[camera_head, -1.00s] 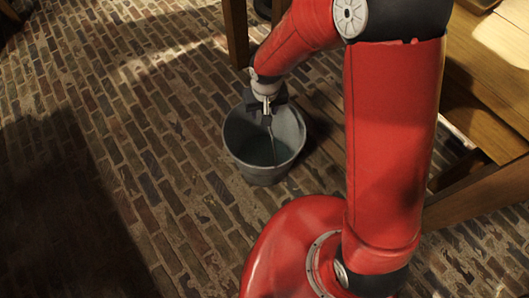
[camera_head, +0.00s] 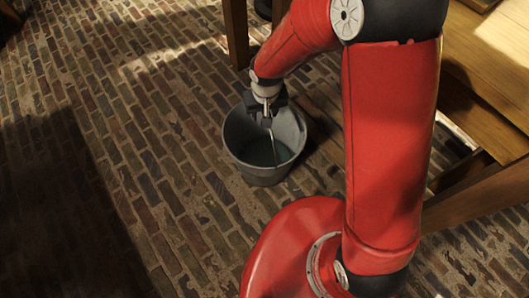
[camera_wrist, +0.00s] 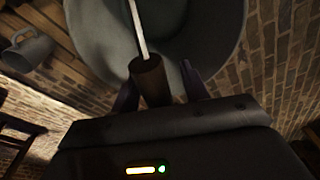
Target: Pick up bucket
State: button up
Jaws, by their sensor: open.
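The grey metal bucket (camera_head: 262,172) stands upright on the brick floor, left of my base in the head view. In the wrist view, its grey body (camera_wrist: 92,42) fills the top of the picture. My gripper (camera_head: 267,112) is at the far part of the bucket's opening, pointing down. In the wrist view, the bucket's handle, a thin light wire with a brown cylindrical grip (camera_wrist: 150,78), lies between the two dark fingers of my gripper (camera_wrist: 160,92). The fingers are open, with a visible gap on the right side of the grip. The fingertips' contact is unclear.
A wooden table (camera_head: 486,70) stands at the right, with its legs and lower beams near my arm. A wooden leg (camera_head: 236,35) is behind the bucket. A grey mug (camera_wrist: 28,50) shows at the wrist view's left. The brick floor left of the bucket is clear.

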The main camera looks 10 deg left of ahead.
grip_shut()
dwell(1.2)
jog(key=shift+a+r, duration=0.1)
jog(key=shift+r, duration=0.05)
